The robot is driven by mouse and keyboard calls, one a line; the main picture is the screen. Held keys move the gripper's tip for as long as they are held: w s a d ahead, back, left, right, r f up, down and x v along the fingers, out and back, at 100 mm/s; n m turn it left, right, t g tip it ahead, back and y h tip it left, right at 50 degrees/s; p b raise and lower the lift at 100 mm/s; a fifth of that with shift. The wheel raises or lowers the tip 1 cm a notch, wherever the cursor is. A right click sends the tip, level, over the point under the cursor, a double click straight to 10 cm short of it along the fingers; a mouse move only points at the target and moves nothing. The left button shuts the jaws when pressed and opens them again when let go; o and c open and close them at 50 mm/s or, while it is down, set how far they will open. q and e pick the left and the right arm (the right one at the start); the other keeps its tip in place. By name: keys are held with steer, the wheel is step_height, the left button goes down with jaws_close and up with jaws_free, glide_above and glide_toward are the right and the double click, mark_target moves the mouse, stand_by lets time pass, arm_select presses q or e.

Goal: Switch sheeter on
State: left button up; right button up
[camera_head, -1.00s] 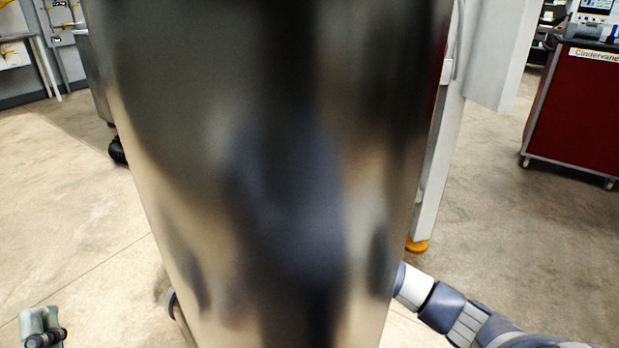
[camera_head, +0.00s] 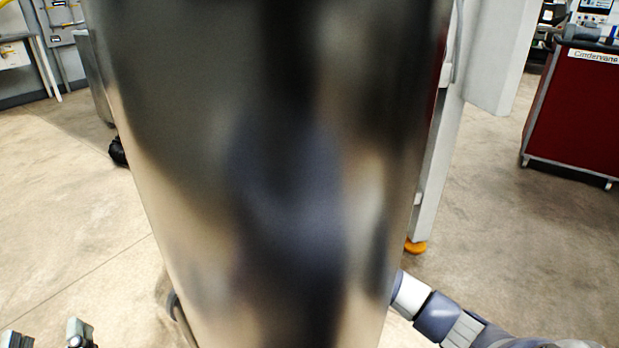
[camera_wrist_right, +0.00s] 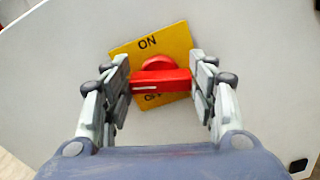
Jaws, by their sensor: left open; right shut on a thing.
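The red rotary switch (camera_wrist_right: 160,80) sits on a yellow plate (camera_wrist_right: 177,40) in the right wrist view. The plate reads ON at the top and OFF at the bottom, partly covered. The switch handle lies across the plate, nearly level in the picture, with a pale mark at its left end. My right gripper (camera_wrist_right: 161,84) has its fingers at both ends of the handle, shut on it. In the head view that gripper is hidden behind the large shiny metal body (camera_head: 270,180). My left gripper (camera_head: 47,339) is open and empty at the bottom left, partly cut off.
The shiny metal body fills the middle of the head view close in front. A grey post (camera_head: 440,170) with an orange foot (camera_head: 415,246) stands just right of it. A dark red cabinet (camera_head: 575,115) stands farther right.

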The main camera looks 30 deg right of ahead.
arm_select(q)
step_height(320, 180, down, 10)
steer(key=a+g+y+p, duration=0.1)
steer(key=g, duration=0.4)
steer(key=shift+w+a+r+y+p, duration=0.15)
steer(key=shift+r+y+p, duration=0.1)
steer(key=shift+y+p, duration=0.1)
arm_select(e)
steer(key=m, duration=1.4)
steer(key=shift+s+d+f, duration=0.1)
steer(key=shift+d+f, duration=0.15)
steer(key=shift+f, duration=0.1)
arm_select(q)
steer(key=shift+g, duration=0.3)
arm_select(e)
steer(key=shift+m, duration=0.4)
steer(key=o, duration=1.1)
steer(key=shift+c, duration=0.2)
arm_select(q)
steer(key=shift+f, duration=0.1)
arm_select(e)
steer(key=v, duration=1.2)
